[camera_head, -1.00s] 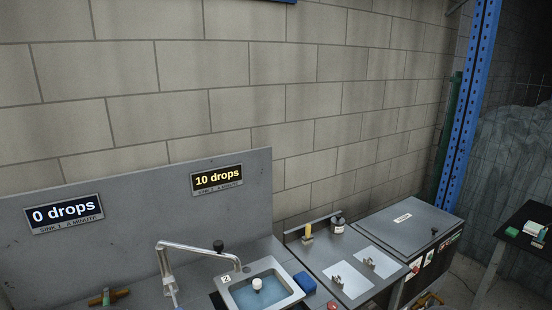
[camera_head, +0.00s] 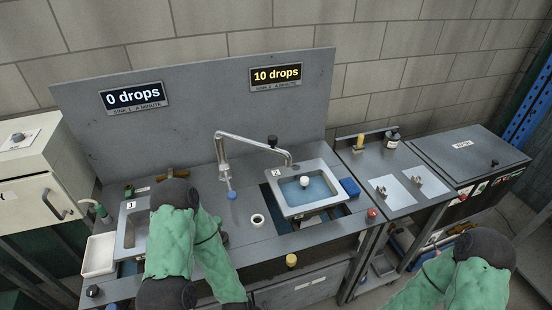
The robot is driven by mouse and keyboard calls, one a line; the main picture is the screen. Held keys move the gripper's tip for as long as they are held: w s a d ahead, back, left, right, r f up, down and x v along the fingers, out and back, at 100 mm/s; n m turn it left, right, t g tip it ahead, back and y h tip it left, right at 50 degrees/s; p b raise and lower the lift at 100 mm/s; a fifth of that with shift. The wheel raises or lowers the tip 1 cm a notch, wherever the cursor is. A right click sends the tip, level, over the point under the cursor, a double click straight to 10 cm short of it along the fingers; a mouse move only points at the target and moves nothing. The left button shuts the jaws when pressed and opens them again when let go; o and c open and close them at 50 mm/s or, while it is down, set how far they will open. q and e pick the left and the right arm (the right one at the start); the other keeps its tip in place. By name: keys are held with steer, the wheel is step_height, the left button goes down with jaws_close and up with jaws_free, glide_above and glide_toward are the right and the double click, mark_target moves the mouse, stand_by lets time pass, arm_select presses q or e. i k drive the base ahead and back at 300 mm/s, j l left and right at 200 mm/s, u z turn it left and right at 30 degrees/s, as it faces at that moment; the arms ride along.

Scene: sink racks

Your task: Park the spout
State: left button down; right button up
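The metal spout (camera_head: 252,143) rises from the counter between the two sinks. Its arm reaches right and its tip hangs over the left rim of sink 2 (camera_head: 332,199), which holds blue water and a white-topped piece (camera_head: 304,181). A dark knob (camera_head: 272,140) sits on the spout near its tip. Sink 1 (camera_head: 130,232), at the left, is partly hidden by my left arm. My arms, in green sleeves, show at the bottom left and bottom right. Neither gripper's fingers can be seen.
The sign over sink 1 (camera_head: 132,97) reads "0 drops"; the sign over sink 2 (camera_head: 276,76) reads "10 drops". A white cabinet (camera_head: 35,165) stands at the left.

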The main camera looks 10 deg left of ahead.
mark_target(273, 139)
steer(key=j+z, duration=0.55)
steer(key=z, duration=0.15)
steer(key=k+j+z, duration=0.1)
steer(key=j+z, duration=0.25)
